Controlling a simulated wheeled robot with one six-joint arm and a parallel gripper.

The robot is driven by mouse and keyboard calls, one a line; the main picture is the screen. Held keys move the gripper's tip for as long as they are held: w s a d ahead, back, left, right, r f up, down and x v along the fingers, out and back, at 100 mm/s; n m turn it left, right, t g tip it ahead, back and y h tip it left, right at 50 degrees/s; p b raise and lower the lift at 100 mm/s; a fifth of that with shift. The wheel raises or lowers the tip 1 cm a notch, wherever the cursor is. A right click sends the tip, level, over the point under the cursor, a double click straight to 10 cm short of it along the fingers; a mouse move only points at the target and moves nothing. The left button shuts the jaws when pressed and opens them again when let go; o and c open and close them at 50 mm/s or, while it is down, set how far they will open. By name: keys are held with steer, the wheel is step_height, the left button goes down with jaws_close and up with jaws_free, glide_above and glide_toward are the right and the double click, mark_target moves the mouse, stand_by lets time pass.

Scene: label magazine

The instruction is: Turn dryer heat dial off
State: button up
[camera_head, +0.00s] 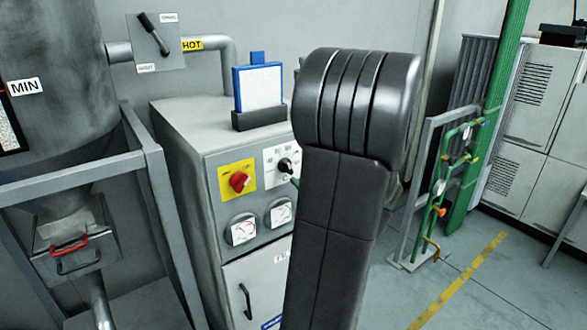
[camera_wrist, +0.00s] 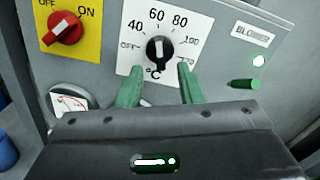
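The heat dial (camera_wrist: 159,49) is a black round knob on a white plate, with a scale from OFF at the left through 40, 60 and 80 to 100 and beyond, and °C below. I cannot clearly tell where its pointer stands. My gripper (camera_wrist: 159,70) has two green fingers, spread apart with one at each lower side of the dial. It looks empty, and I cannot tell whether a finger touches the knob. In the head view my arm hides most of the gripper.
A red rotary switch (camera_wrist: 65,28) on a yellow OFF/ON plate is left of the dial. Two gauges (camera_head: 241,230) sit below. A blue-framed board (camera_head: 259,86) stands on the cabinet. A hopper (camera_head: 62,80) stands at the left.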

mark_target(290, 169)
steer(key=x, duration=0.5)
steer(key=shift+w+p, duration=0.1)
steer(key=shift+p, duration=0.3)
jaws_close()
